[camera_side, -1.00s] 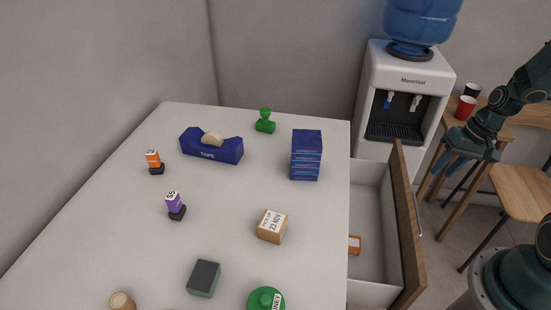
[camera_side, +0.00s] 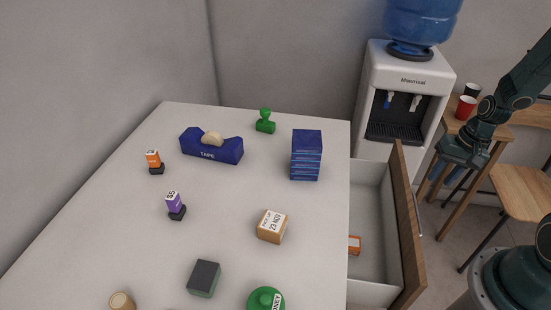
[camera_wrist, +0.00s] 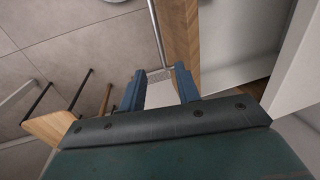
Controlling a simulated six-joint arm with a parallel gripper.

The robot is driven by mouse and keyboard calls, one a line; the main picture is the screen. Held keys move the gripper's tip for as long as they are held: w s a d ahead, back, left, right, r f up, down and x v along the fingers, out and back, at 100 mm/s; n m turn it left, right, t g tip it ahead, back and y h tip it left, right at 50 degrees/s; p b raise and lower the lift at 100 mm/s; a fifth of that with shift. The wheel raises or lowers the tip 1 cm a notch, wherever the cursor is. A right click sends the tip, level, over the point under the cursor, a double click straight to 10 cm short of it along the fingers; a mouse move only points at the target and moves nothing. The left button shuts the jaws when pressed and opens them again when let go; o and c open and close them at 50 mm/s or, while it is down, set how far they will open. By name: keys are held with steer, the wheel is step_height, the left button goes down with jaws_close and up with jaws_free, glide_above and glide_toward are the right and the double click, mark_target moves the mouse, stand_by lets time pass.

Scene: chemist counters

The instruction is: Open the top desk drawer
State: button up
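The top desk drawer (camera_side: 370,264) stands pulled out from the right side of the white desk. Its wooden front (camera_side: 408,232) also shows in the wrist view (camera_wrist: 181,35). A thin metal handle (camera_side: 418,213) runs along the outer face; in the wrist view the handle (camera_wrist: 155,28) ends near my fingertips. My gripper (camera_wrist: 159,74) is open, with two blue fingers apart and nothing clearly held between them. In the side view my gripper (camera_side: 447,166) is to the right of the drawer's far end. Whether the fingers touch the handle cannot be told.
An orange item (camera_side: 354,245) lies in the drawer. A water cooler (camera_side: 408,100) stands behind it, and a wooden stool (camera_side: 522,188) is to the right. A blue box stack (camera_side: 306,155) and a labelled box (camera_side: 272,226) stand on the desk.

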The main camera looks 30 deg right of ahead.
steer(key=shift+w+a+f, duration=0.25)
steer(key=shift+f, duration=1.65)
steer(key=shift+w+a+f, duration=0.25)
steer(key=shift+f, duration=1.6)
steer(key=shift+w+a+f, duration=0.25)
steer(key=shift+f, duration=1.65)
jaws_close()
